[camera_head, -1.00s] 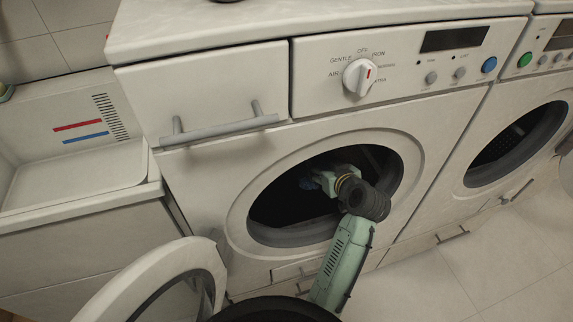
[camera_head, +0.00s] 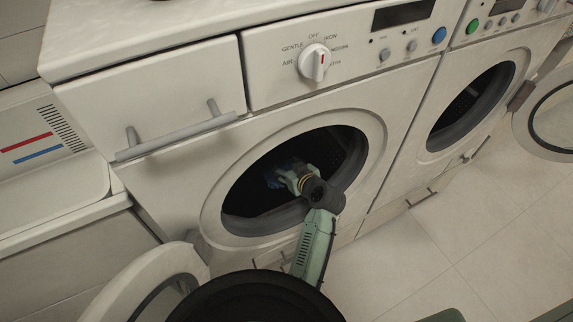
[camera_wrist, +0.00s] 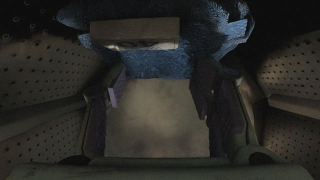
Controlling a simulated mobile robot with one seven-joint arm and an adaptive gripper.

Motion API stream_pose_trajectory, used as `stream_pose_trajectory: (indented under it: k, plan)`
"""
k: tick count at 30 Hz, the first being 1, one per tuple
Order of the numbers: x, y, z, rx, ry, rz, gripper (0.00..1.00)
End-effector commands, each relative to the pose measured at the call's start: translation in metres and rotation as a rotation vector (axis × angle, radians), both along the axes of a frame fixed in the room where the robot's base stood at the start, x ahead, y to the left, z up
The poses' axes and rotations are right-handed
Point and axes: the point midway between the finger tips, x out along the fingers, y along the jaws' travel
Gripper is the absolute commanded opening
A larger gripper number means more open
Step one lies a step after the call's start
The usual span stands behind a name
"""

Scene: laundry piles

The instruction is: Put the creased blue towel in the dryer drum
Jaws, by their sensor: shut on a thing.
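The dryer drum (camera_head: 255,200) is the dark round opening of the left machine, and its door (camera_head: 150,285) hangs open at lower left. My arm reaches in through the opening, and my gripper (camera_head: 282,177) is inside it. A small dark blue patch of the towel (camera_head: 270,180) shows at my gripper's tip. In the wrist view the crumpled blue towel (camera_wrist: 205,35) lies across the top, at the far end of my gripper (camera_wrist: 158,90), which is shut on it. Perforated drum walls (camera_wrist: 40,100) stand on both sides. Much of the towel is hidden in shadow.
A second machine with a dark round opening (camera_head: 470,108) stands at right, its door (camera_head: 555,115) open. A drawer handle (camera_head: 180,135) sticks out at upper left of the dryer. A sink or basin (camera_head: 60,205) is at far left. The tiled floor (camera_head: 470,240) at right is clear.

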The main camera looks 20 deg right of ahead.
Motion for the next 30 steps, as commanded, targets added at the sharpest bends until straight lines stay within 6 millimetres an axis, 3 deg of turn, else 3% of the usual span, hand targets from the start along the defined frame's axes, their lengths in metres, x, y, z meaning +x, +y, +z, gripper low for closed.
stream_pose_trajectory:
  k: [8,9,17,28,30]
  plan:
    - [0.0004,0.0000,-0.0029,0.000,-0.002,0.000,0.18]
    - [0.0003,0.0001,-0.0014,-0.001,-0.001,0.000,0.53]
    - [0.0002,0.0000,-0.0011,0.000,-0.001,0.000,0.70]
    - [0.0001,0.0000,0.0037,0.000,-0.001,0.000,0.70]
    - [-0.0071,-0.0018,0.0041,0.000,-0.001,-0.001,0.70]
